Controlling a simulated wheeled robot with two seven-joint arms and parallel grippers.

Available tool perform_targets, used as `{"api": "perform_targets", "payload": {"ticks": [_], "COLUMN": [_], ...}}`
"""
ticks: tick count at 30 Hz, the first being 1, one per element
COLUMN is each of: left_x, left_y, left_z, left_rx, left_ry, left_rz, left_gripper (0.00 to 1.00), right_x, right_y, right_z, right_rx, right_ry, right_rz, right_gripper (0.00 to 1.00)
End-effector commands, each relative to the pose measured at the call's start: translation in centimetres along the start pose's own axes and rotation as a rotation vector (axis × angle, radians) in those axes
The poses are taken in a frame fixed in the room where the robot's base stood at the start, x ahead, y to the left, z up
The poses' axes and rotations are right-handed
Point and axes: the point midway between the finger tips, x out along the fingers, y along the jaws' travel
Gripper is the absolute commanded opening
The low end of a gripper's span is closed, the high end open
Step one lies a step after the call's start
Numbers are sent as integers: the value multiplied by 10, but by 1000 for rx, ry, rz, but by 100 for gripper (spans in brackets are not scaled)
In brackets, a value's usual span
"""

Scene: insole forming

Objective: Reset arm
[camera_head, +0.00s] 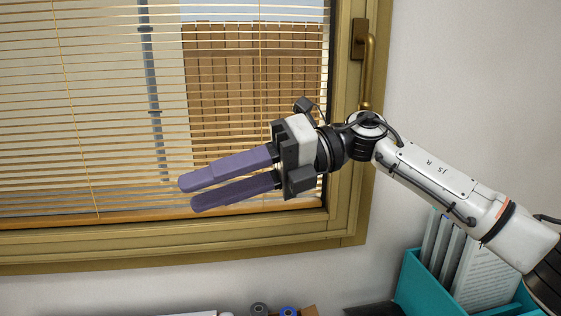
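My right arm (440,178) comes in from the right and reaches left across the view. Its gripper (187,193) has two long purple fingers that point left and slightly down, in front of the window. The fingers lie side by side with a narrow gap between them, and nothing shows between them. My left gripper is not in view.
A window with a yellowish frame (347,190) and slatted blinds (100,110) fills the left and middle. A teal file holder (411,283) with binders (485,275) stands below my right forearm. Small items, including a blue roll (289,312), show at the bottom edge.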

Motion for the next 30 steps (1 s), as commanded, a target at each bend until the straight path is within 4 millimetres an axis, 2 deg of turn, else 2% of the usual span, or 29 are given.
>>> {"api": "perform_targets", "payload": {"ticks": [1,3,7,11,14,17,20,23,24,26,27,29,30], "left_x": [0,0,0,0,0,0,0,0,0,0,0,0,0], "left_y": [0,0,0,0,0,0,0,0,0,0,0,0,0], "left_z": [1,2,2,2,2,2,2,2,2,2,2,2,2], "left_rx": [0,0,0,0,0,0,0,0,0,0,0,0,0], "left_ry": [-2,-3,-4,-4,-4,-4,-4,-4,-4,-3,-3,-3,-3], "left_rz": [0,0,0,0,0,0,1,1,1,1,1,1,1], "left_gripper": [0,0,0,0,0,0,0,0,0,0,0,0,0], "right_x": [13,22,25,14,-1,-19,-36,-50,-54,-60,-63,-65,-66], "right_y": [-9,-17,-39,-76,-115,-161,-213,-266,-285,-311,-326,-346,-356], "right_z": [-4,-4,-4,-7,-19,-40,-77,-128,-152,-190,-216,-258,-286], "right_rx": [68,157,348,568,753,948,1154,1366,1449,1568,1645,1759,1832], "right_ry": [-57,-150,-338,-542,-707,-878,-1051,-1224,-1291,-1386,-1447,-1536,-1591], "right_rz": [96,211,402,560,658,732,783,811,814,812,806,792,780], "right_gripper": [33,33,33,33,33,33,33,33,33,33,33,33,33]}}
